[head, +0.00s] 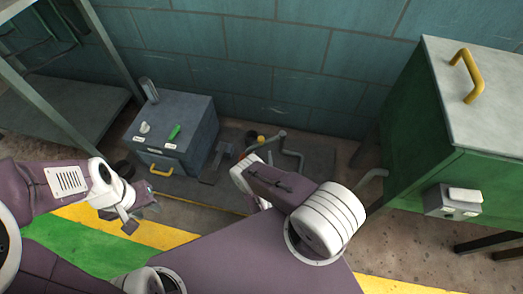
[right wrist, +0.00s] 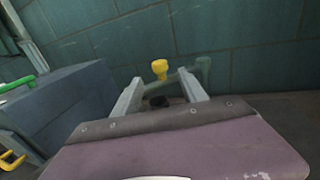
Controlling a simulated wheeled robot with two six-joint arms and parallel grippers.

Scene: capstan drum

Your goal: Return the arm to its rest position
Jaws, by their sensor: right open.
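My right arm reaches in from the bottom of the head view, its white wrist part (head: 249,171) above the dark floor plate by the wall. Its fingertips are mostly hidden there behind the arm. In the right wrist view the right gripper (right wrist: 162,92) is open, with its two grey fingers apart and nothing held between them. A yellow knob (right wrist: 159,68) shows beyond the gap and appears apart from the fingers. It also shows in the head view (head: 261,139). My left gripper (head: 140,214) hangs over the yellow floor stripe; its finger opening is unclear.
A blue-grey control box (head: 187,112) with a green lever (head: 174,131) and a yellow handle (head: 161,171) stands left of the right wrist. A bent pipe (head: 291,153) rises beside the yellow knob. A green cabinet (head: 440,150) stands at right, a metal shelf (head: 75,115) at left.

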